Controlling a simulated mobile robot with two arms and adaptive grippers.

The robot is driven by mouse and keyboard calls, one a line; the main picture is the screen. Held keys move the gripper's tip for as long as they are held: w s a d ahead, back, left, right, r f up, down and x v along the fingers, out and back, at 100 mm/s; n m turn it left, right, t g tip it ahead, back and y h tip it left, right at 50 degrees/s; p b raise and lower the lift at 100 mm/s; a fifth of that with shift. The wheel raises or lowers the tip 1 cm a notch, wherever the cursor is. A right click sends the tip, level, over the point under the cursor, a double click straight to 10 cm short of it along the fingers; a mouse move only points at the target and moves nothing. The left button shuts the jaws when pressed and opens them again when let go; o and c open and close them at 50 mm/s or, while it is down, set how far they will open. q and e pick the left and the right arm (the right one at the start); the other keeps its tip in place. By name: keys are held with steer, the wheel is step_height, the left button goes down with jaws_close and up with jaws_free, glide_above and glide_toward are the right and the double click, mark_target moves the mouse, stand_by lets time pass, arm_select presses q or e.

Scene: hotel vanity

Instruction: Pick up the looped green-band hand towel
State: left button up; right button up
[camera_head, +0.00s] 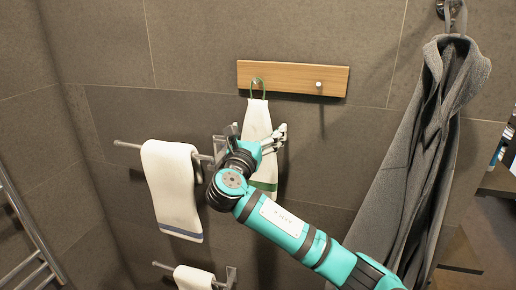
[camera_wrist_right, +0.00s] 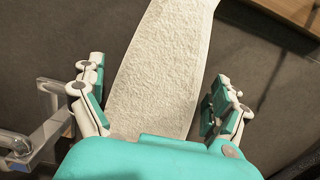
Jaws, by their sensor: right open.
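The looped green-band hand towel (camera_head: 257,119) is white and hangs by a green loop (camera_head: 258,84) from a peg on the wooden board. Its green band (camera_head: 264,186) shows low down, and my right arm hides part of its middle. My right gripper (camera_head: 258,136) is in front of the towel. In the right wrist view, the towel (camera_wrist_right: 163,65) runs between the two open fingers of my right gripper (camera_wrist_right: 155,112), with a gap at each side. My left gripper is not in view.
The wooden board (camera_head: 292,78) has a second, empty peg (camera_head: 319,85). A white towel with a blue band (camera_head: 172,190) hangs on a bar to the left, close to my right gripper. A grey robe (camera_head: 420,150) hangs at the right. Another white towel (camera_head: 194,278) is lower down.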

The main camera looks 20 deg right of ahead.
steer(key=shift+a, duration=0.1)
steer(key=shift+c, duration=1.4)
steer(key=c, duration=1.1)
steer(key=shift+r, duration=0.2)
